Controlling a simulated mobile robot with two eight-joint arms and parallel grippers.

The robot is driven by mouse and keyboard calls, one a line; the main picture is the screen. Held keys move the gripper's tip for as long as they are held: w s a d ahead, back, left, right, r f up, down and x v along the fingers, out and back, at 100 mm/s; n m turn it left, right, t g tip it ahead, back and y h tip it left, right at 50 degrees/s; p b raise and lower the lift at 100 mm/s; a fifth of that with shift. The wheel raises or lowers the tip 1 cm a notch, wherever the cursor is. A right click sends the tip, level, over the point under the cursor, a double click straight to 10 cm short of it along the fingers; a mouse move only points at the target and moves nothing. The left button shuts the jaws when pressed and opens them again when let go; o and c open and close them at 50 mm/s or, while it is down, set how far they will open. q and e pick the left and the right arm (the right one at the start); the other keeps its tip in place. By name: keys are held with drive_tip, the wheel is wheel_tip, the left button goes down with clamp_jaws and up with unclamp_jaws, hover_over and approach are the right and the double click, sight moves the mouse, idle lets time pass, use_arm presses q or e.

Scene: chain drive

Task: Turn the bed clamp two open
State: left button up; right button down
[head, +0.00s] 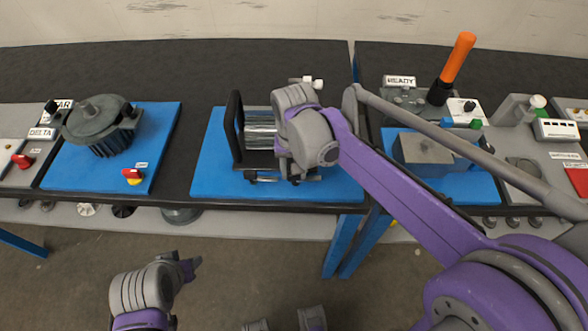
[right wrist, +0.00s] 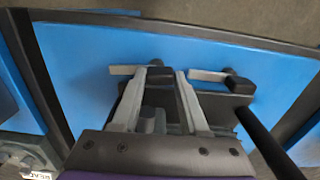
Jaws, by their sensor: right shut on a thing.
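In the head view a machine bed with a shiny roller (head: 259,133) stands on the middle blue board (head: 209,178). My right gripper (head: 287,172) reaches down over its front edge, and the hand hides part of the bed. In the right wrist view two clamps show, each with a pale lever and a dark block. The right gripper (right wrist: 166,73) is shut on the dark block of the left clamp (right wrist: 159,75); the other clamp (right wrist: 238,84) is beside it, apart from the fingers. I cannot read which is clamp two. My left gripper (head: 190,266) is low at left, away from the table; its jaws are unclear.
A dark motor (head: 101,128) and a red-yellow switch (head: 132,177) are on the left blue board. A grey block (head: 423,152) and an orange-handled lever (head: 457,60) are at right. A dark bar (right wrist: 268,142) runs beside the hand in the wrist view.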

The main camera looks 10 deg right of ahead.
drive_tip(key=shift+m, duration=0.3)
idle(0.5)
drive_tip(key=shift+c, duration=2.2)
unclamp_jaws()
drive_tip(key=shift+r, duration=0.1)
wheel_tip(320, 180, up, 11)
drive_tip(key=shift+f+p, duration=0.2)
drive_tip(key=shift+p, duration=0.25)
drive_tip(key=shift+s, duration=0.1)
